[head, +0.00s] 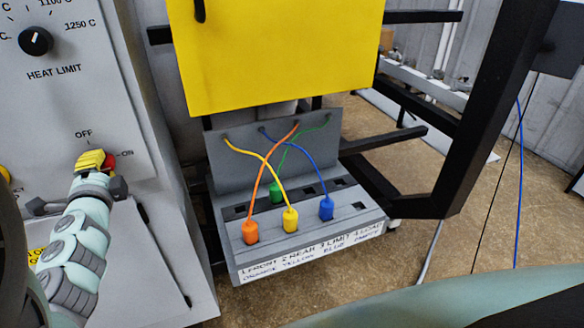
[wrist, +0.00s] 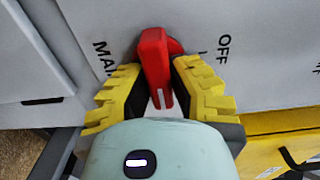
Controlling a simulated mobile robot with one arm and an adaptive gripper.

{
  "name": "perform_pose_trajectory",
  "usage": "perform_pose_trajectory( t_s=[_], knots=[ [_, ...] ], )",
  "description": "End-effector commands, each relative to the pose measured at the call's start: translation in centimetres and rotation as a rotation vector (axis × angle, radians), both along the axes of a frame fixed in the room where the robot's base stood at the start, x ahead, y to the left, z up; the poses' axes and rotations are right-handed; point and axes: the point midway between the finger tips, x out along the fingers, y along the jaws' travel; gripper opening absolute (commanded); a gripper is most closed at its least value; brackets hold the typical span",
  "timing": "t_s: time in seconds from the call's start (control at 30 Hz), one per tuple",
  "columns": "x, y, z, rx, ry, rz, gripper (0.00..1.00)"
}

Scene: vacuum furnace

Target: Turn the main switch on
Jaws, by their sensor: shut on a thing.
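The main switch is a red handle (wrist: 155,62) on a grey panel, with the words OFF and a partly hidden MAIN beside it in the wrist view. In the head view its red part (head: 110,161) shows just below the OFF label and left of the ON label. My gripper (head: 95,162) has its yellow fingers at the switch. In the wrist view my gripper (wrist: 158,75) is shut on the red handle, one finger on each side. A white mark shows on the handle's near end. The exact angle of the handle is hard to tell.
A black HEAT LIMIT knob (head: 36,40) sits higher on the panel. To the right, a grey socket box (head: 230,170) carries orange, yellow, green and blue plugged leads below a yellow panel (head: 275,55). A black frame (head: 485,120) stands farther right.

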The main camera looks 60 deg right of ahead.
Motion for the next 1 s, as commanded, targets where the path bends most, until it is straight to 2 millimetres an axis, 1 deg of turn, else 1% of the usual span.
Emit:
perform_pose_trajectory(
  t_s=[0.2,0.6,0.63,0.8,0.9,1.0],
  knots=[
    [-0.02,-0.03,-0.14,0.03,-0.018,-0.001,0.0],
    [0.0,0.02,-0.12,0.033,-0.02,0.0,0.0],
    [0.0,0.03,-0.13,0.033,-0.02,0.0,0.24],
    [0.01,0.04,-0.09,0.032,-0.02,0.0,0.42],
    [0.02,0.05,-0.08,0.032,-0.02,0.0,0.5],
    [0.02,0.05,-0.07,0.032,-0.02,0.001,0.5]
  ],
)
